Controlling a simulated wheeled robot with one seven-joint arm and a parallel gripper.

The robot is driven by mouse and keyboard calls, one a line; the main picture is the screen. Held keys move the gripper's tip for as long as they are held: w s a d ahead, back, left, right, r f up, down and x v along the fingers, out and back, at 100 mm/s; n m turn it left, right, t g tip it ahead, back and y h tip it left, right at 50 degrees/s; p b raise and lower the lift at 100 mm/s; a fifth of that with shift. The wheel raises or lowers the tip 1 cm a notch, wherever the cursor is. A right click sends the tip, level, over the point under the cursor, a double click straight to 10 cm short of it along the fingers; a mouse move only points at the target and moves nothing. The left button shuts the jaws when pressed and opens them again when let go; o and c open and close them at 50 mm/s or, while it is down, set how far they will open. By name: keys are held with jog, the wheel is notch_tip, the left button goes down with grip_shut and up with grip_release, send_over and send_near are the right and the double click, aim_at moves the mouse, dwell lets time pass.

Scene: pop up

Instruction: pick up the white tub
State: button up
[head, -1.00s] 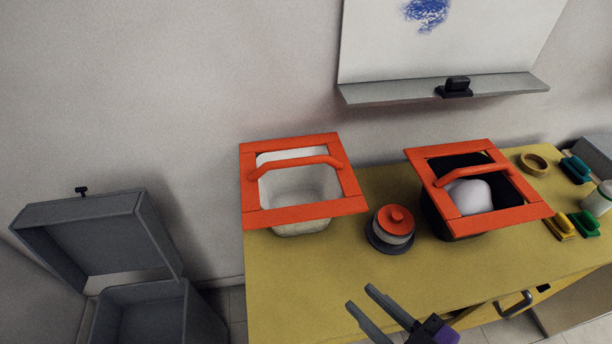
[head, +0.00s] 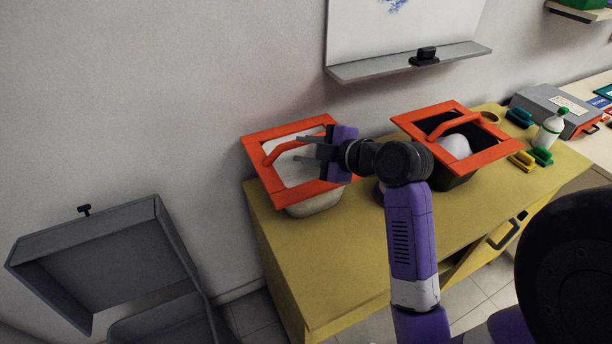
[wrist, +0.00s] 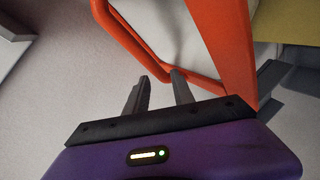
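The white tub (head: 314,206) stands on the left end of the yellow cabinet, with an orange frame and an orange handle bar across its top. My gripper (head: 298,148) is over the tub's frame in the head view, its fingers pointing left beside the handle (head: 283,151). In the wrist view the two fingers (wrist: 158,84) are apart with nothing clearly between them, and the orange handle (wrist: 128,38) passes just beyond the tips. Whether they touch it I cannot tell. My arm hides the right part of the tub's frame.
A black tub (head: 455,182) with an orange frame and a pale round thing inside stands to the right. A grey open box (head: 110,262) is at the lower left. A bottle (head: 548,132), colored blocks and a grey case (head: 556,108) are at the far right.

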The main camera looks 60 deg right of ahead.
aim_at(298, 144)
jog(key=n, duration=0.1)
jog(key=s+d+r+n+y, duration=0.1)
jog(key=n, duration=0.1)
jog(key=d+r+n+g, duration=0.1)
jog(key=n, duration=0.1)
jog(key=shift+s+d+y, duration=0.1)
jog(key=shift+s+y, duration=0.2)
jog(key=shift+s, duration=0.05)
jog(key=shift+a+p+x, duration=0.2)
jog(key=shift+p+x, duration=0.2)
jog(key=shift+x, duration=3.4)
jog(key=shift+f, duration=0.15)
grip_shut()
jog(key=shift+s, duration=0.1)
